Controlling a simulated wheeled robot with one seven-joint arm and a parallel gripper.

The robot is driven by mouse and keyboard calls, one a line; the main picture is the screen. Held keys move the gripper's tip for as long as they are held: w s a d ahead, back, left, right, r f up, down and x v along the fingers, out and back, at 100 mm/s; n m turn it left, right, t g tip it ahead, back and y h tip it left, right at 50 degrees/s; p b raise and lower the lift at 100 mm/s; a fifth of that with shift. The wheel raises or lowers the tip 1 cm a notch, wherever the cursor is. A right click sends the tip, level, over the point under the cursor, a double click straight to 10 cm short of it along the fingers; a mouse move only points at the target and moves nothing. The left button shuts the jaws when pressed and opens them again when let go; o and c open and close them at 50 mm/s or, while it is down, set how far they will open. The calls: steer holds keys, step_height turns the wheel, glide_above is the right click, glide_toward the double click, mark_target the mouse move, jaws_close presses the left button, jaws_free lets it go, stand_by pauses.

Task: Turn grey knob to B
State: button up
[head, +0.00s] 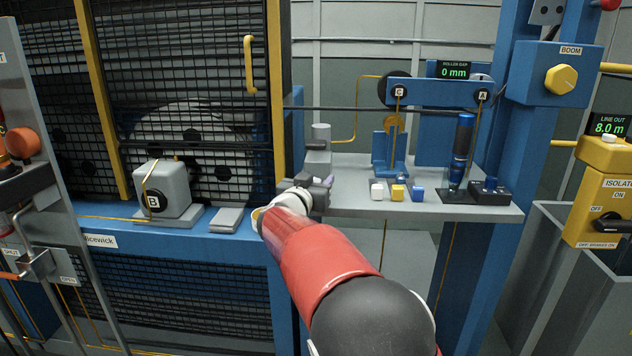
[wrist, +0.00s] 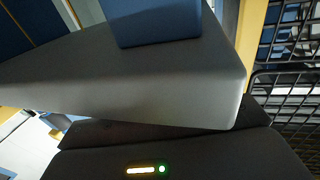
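No knob is clearly marked as the grey one. A round label B (head: 153,202) is on the grey box at the left. Labels C (head: 399,92) and A (head: 482,95) are on the blue crossbar. My gripper (head: 318,187) is at the left front corner of the grey shelf; its fingers are small and partly hidden, so their opening is unclear. The wrist view shows a grey slab close above the dark gripper housing.
The grey shelf (head: 455,207) carries white, yellow and blue buttons (head: 398,191) and a blue-black lever (head: 462,145). A yellow BOOM knob (head: 561,79) is at the upper right. A black mesh guard (head: 185,60) stands at the left. Mesh also shows in the wrist view (wrist: 290,95).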

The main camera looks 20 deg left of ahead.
steer(key=shift+o, duration=0.5)
steer(key=s, duration=0.7)
steer(key=shift+s+b, duration=0.4)
steer(key=shift+b, duration=0.05)
steer(key=shift+s+a, duration=0.1)
steer(key=shift+a, duration=0.05)
